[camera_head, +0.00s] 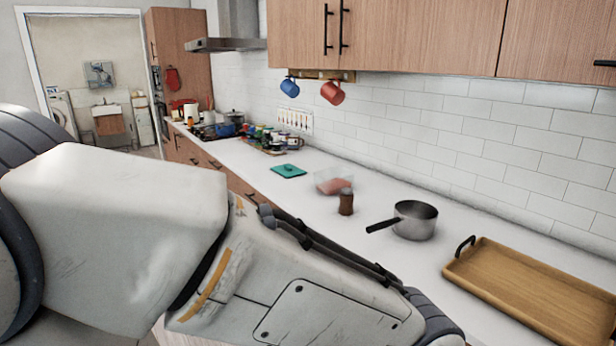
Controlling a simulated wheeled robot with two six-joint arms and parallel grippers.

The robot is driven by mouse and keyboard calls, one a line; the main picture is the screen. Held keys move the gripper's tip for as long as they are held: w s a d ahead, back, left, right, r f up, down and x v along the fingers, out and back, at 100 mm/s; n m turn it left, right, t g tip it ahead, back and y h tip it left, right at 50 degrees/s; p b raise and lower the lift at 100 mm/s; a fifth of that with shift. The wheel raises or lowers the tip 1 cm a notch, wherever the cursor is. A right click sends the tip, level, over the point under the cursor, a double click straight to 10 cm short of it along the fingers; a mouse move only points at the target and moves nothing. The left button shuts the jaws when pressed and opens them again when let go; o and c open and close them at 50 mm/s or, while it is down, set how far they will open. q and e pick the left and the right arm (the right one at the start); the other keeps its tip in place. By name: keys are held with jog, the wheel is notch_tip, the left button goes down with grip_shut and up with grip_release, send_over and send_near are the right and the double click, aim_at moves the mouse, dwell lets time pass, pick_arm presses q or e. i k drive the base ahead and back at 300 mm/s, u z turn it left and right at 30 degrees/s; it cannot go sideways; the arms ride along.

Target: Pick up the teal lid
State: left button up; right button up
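The teal lid (288,171) lies flat on the white countertop, left of a clear container (334,181) with something pinkish in it. The lid is a flat rectangle and looks unobstructed from above. My arm fills the lower left and crosses the foreground in front of the counter. Neither gripper shows in the head view, so I cannot see what either one holds.
Right of the container stand a brown jar (346,202), a grey saucepan (414,220) and a wooden tray (540,295). Several jars (270,140) stand farther left. Blue (289,88) and red (332,93) mugs hang above. The counter around the lid is fairly clear.

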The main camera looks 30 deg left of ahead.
aim_at(287, 171)
jog(key=u, duration=0.05)
jog(key=k, duration=0.4)
jog(key=u, duration=1.95)
jog(key=i, duration=1.8)
jog(key=u, duration=0.35)
jog(key=i, duration=1.75)
jog(key=z, duration=0.95)
jog(key=i, duration=1.05)
jog(key=z, duration=0.9)
